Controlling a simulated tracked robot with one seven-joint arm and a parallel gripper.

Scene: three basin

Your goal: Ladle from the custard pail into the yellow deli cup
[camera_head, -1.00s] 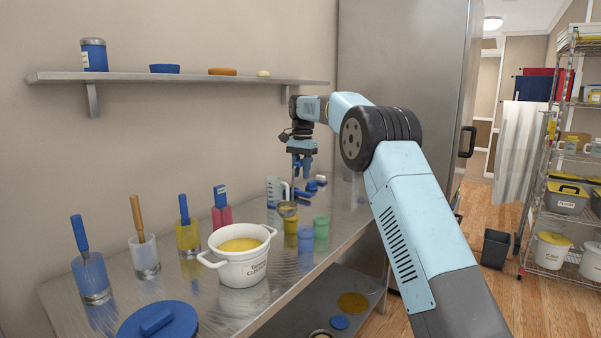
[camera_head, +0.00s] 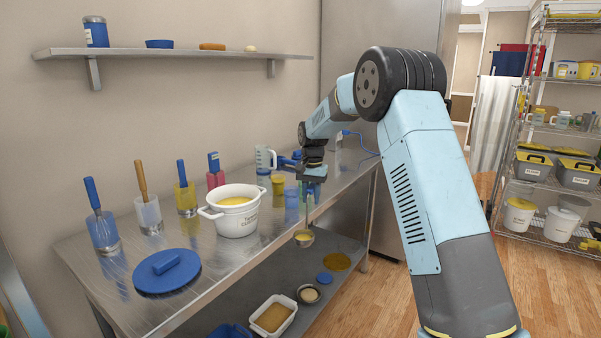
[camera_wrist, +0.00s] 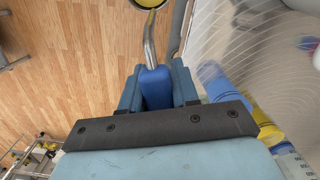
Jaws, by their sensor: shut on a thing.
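My gripper (camera_head: 312,178) is shut on the blue handle of a ladle (camera_head: 304,239). In the wrist view the handle (camera_wrist: 155,88) sits between the fingers. The metal bowl hangs below the gripper, with yellow custard in it, and appears just outside the table's front edge. The yellow deli cup (camera_head: 278,185) stands upright on the table, behind and left of the bowl; it also shows in the wrist view (camera_wrist: 266,128). I cannot tell what is inside it. The white custard pail (camera_head: 236,218) stands open to the left, with yellow custard inside.
A blue cup (camera_head: 291,196) stands beside the yellow one, and a green cup is partly hidden behind my gripper. A measuring jug (camera_head: 265,158) is behind. Several utensil holders and a blue lid (camera_head: 167,272) are on the left. The lower shelf holds a white tub (camera_head: 272,316).

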